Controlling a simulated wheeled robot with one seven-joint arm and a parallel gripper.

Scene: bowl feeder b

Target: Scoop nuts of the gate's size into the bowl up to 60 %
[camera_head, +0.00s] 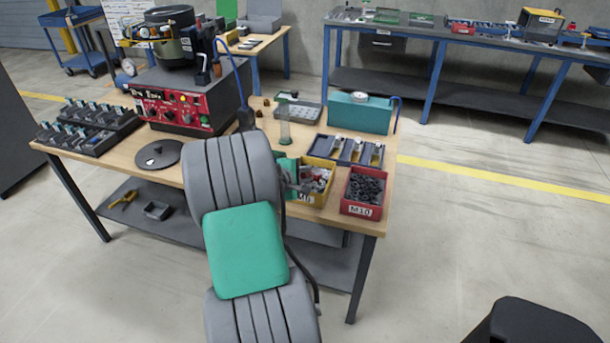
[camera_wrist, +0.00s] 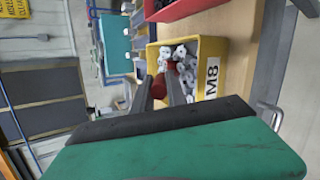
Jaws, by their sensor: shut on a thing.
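A yellow bin (camera_wrist: 211,48) marked M8 holds silver nuts (camera_wrist: 187,62). It also shows in the head view (camera_head: 313,201), partly hidden by my arm. My gripper (camera_wrist: 168,80) is at the bin's edge, its fingers shut on a small red piece (camera_wrist: 171,72). This looks like the scoop's handle; the rest of the scoop cannot be made out. In the head view my gripper (camera_head: 304,178) is over the yellow bin. A red bin (camera_head: 360,209) marked M10 with dark nuts (camera_head: 366,188) stands to its right. The feeder's dark bowl (camera_head: 170,45) sits on the machine at the back left.
The feeder's red control panel (camera_head: 174,112) faces the front. A black disc (camera_head: 158,154), a clear cylinder (camera_head: 284,125), a blue tray (camera_head: 322,147) with several pieces and a teal box (camera_head: 358,113) stand on the table. Black racks (camera_head: 88,126) fill its left end.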

